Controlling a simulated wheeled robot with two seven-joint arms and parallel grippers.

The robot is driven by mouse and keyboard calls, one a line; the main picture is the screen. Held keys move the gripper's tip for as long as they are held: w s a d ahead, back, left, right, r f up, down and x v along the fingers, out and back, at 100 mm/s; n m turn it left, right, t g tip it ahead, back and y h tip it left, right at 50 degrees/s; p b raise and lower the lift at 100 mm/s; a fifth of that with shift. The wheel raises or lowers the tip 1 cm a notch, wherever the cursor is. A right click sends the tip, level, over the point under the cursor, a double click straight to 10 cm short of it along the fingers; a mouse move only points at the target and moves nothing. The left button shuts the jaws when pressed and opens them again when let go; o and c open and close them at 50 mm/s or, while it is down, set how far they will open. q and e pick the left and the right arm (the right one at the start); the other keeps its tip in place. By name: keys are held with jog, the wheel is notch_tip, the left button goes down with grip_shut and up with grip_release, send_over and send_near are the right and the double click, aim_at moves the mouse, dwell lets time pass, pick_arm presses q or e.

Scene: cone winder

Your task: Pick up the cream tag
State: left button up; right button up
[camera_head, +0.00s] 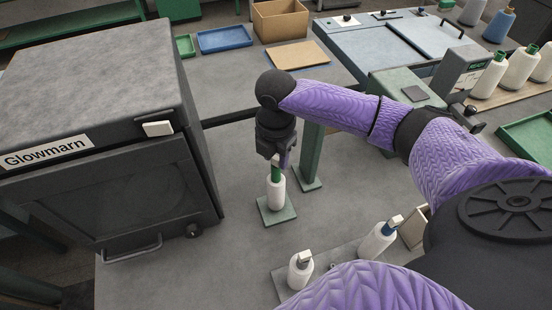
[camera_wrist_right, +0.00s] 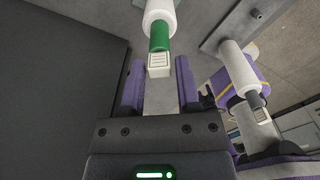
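A pale cream tag (camera_wrist_right: 158,62) with printed lines sits at the tip of a green-topped white cone (camera_wrist_right: 159,20) in the right wrist view. In the head view this white cone (camera_head: 276,193) stands upright on a small green plate (camera_head: 276,213). My right gripper (camera_head: 280,160) is directly over it and hides most of the tag there. In the wrist view its two purple fingers (camera_wrist_right: 160,72) are apart, one on each side of the tag, with gaps showing. My left gripper is not in view.
Two more tagged cones, one grey-tipped (camera_head: 300,272) and one blue-tipped (camera_head: 377,242), stand on a grey plate to the front right. A dark Glowmarn cabinet (camera_head: 110,190) stands close on the left. A green post (camera_head: 311,155) rises just behind the cone.

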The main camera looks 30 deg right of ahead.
aim_at(276, 158)
jog(key=c, duration=0.4)
notch_tip(276, 158, up, 13)
jog(key=p, duration=0.7)
